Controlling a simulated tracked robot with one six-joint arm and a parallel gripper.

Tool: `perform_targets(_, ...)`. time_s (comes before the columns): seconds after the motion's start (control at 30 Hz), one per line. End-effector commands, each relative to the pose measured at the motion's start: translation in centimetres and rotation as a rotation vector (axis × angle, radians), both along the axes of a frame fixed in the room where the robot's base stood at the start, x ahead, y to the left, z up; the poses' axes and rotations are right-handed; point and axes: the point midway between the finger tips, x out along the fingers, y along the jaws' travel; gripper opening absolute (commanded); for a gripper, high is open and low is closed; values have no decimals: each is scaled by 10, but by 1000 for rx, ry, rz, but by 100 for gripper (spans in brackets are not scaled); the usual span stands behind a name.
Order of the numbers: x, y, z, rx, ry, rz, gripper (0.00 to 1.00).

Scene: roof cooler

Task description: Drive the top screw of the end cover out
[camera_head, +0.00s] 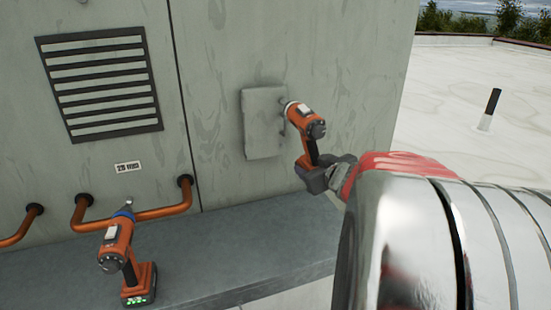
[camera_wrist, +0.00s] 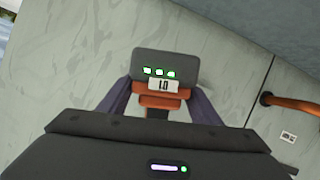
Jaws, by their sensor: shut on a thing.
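The end cover (camera_head: 262,135) is a grey raised plate on the wall of the big grey unit. An orange and black drill (camera_head: 309,146) is in my gripper (camera_head: 326,174), its nose at the upper right edge of the cover. I cannot tell if the nose touches it. The top screw is not visible. A second orange drill (camera_head: 117,240) with a blue collar stands on the ledge at the lower left.
A grey ledge (camera_head: 225,240) runs below the cover. Copper pipes (camera_head: 140,212) come out of the wall at the left, under a louvred vent (camera_head: 100,82). A label (camera_head: 128,167) sits between them. The pale roof (camera_head: 450,130) is open at the right, with a short black-topped post (camera_head: 490,107).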

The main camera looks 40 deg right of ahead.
Motion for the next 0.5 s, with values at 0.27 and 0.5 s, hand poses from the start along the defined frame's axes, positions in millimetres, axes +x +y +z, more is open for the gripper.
perform_targets(0.27, -8, 1, 4, -3, -6, -1, 0)
perform_targets(0.5, -15, 4, 3, -4, -5, -1, 0)
